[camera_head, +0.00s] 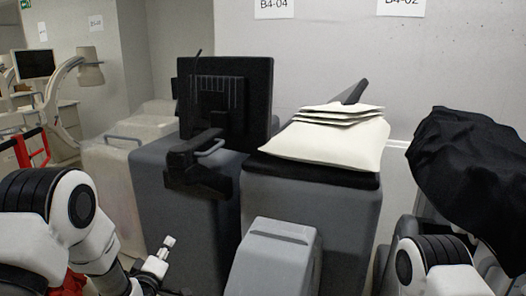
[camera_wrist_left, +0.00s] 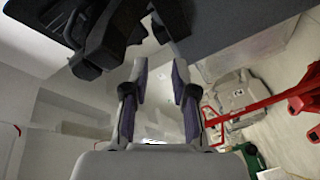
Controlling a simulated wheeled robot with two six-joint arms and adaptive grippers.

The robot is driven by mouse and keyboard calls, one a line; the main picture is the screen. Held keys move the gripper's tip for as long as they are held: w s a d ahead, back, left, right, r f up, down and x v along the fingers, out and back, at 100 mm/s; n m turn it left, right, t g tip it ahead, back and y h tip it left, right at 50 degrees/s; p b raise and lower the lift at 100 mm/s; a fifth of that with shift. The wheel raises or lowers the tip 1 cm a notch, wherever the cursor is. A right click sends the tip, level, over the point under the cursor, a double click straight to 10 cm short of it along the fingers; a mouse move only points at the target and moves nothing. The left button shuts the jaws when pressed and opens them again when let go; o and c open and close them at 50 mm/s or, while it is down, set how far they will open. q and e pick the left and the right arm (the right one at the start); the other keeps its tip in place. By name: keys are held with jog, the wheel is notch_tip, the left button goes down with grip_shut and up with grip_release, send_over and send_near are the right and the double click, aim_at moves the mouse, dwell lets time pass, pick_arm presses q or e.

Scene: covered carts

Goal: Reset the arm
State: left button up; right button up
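My left arm (camera_head: 95,225) comes in at the lower left of the head view. My left gripper (camera_head: 158,258) is low, in front of the grey cart with the monitor, with free space between them. In the left wrist view the gripper (camera_wrist_left: 160,85) shows two fingers standing apart with nothing between them. My right arm (camera_head: 432,268) shows at the lower right of the head view, below the black cover. Its gripper is not in view.
A grey cart (camera_head: 160,205) carries a black monitor (camera_head: 225,95). Beside it, another cart (camera_head: 335,225) has folded cream covers (camera_head: 330,145) on top. A black cover (camera_head: 465,175) drapes equipment at right. Red-framed equipment (camera_wrist_left: 255,105) stands near the left gripper in the wrist view.

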pick_arm(q)
jog(key=s+f+m+g, duration=0.2)
jog(key=s+f+g, duration=0.3)
jog(key=s+f, duration=0.65)
jog(key=s+f+m+g, duration=0.1)
jog(key=s+f+g, duration=0.3)
jog(key=s+f, duration=0.75)
jog(key=s+f+m+g, duration=0.3)
jog(key=s+m+g, duration=0.1)
jog(key=s, duration=0.6)
jog(key=s+f+m+g, duration=0.3)
jog(key=s+m+g, duration=0.1)
jog(key=s, duration=0.6)
jog(key=shift+d+f+g+b, duration=0.25)
jog(key=shift+g+b, duration=0.05)
jog(key=shift+b, duration=0.15)
